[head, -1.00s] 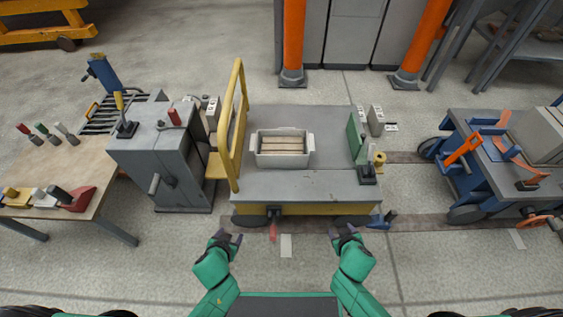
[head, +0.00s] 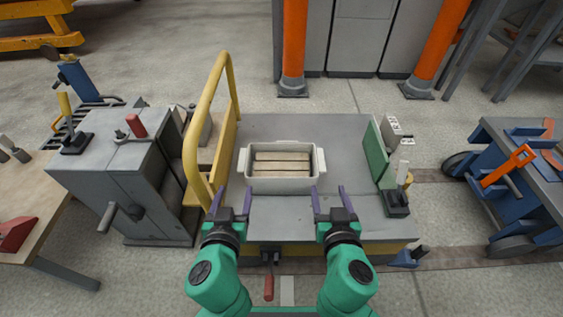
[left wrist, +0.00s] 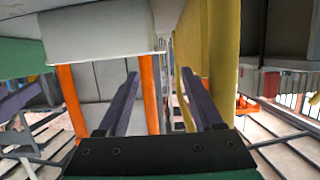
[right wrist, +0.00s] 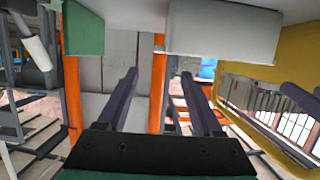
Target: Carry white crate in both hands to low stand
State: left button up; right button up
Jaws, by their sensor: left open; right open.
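The white crate (head: 283,182) sits upright on a grey platform (head: 345,215), with several wooden slats inside and a lug at each end. In the left wrist view the crate (left wrist: 100,35) is at upper left; in the right wrist view it (right wrist: 225,32) is at upper right. My left gripper (head: 232,192) is open and empty, at the near side of the crate's left end. My right gripper (head: 329,192) is open and empty, at the near side of its right end. Neither visibly touches it. I cannot tell which thing is the low stand.
A yellow rail (head: 191,140) rises left of the crate, close to my left gripper. A green plate (head: 378,152) stands on the platform's right side. A grey machine (head: 125,175) and wooden table (head: 45,225) are left; a blue cart (head: 485,205) is right.

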aim_at(241, 163)
pick_arm(q)
jog(key=shift+w+r, duration=0.15)
pick_arm(e)
jog(key=shift+w+r, duration=0.1)
jog(key=shift+r, duration=0.05)
pick_arm(q)
jog(key=x, duration=1.4)
jog(key=shift+w, duration=0.3)
pick_arm(e)
jog(key=x, duration=1.4)
jog(key=shift+w, duration=0.25)
pick_arm(q)
grip_shut()
pick_arm(e)
grip_shut()
pick_arm(q)
jog(key=shift+a, duration=0.1)
pick_arm(e)
jog(key=shift+f, duration=0.2)
